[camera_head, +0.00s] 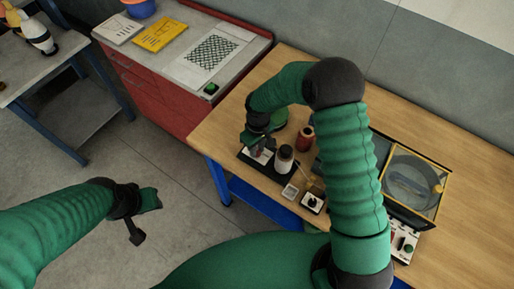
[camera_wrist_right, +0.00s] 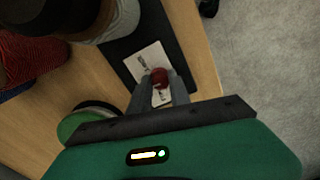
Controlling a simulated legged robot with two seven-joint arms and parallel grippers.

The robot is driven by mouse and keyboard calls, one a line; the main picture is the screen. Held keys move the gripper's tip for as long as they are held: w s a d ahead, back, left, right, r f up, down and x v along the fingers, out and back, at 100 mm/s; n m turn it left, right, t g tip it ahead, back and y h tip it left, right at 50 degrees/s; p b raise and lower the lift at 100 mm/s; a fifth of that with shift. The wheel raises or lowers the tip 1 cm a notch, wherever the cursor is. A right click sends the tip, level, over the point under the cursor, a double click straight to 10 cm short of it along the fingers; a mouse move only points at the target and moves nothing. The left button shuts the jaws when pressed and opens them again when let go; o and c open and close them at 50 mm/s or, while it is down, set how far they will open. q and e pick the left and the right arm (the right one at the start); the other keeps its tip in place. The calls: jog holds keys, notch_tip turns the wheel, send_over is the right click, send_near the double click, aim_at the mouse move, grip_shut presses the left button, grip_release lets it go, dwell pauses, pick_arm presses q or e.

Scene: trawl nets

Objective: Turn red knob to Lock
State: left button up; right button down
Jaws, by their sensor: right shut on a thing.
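The red knob (camera_wrist_right: 159,76) sits on a white label plate (camera_wrist_right: 146,62) with dark printing, too small to read. My right gripper (camera_wrist_right: 160,88) has its two grey fingers on either side of the knob, shut on it. In the head view, my right gripper (camera_head: 257,141) reaches down over the plate on a dark base and mostly hides the knob. Which mark the knob points to cannot be told. My left gripper (camera_head: 143,213) hangs over the floor at lower left, away from the table, with its fingers spread and nothing between them.
A white bottle with a dark cap (camera_head: 284,160) stands close beside my right gripper, and a red spool (camera_head: 305,138) is behind it. A yellow-framed box (camera_head: 418,185) and small switches (camera_head: 312,203) stand to the right on the wooden table (camera_head: 470,120). A red cabinet (camera_head: 150,95) is at back left.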

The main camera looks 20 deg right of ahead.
jog(key=shift+w+a+r+m, duration=0.15)
jog(key=shift+w+m, duration=0.1)
jog(key=shift+m, duration=0.45)
jog(key=m, duration=0.9)
jog(key=shift+r+t, duration=0.1)
jog(key=shift+t, duration=0.2)
jog(key=shift+m, duration=0.4)
jog(key=c, duration=1.5)
grip_release()
jog(key=o, duration=0.3)
jog(key=shift+s, duration=0.1)
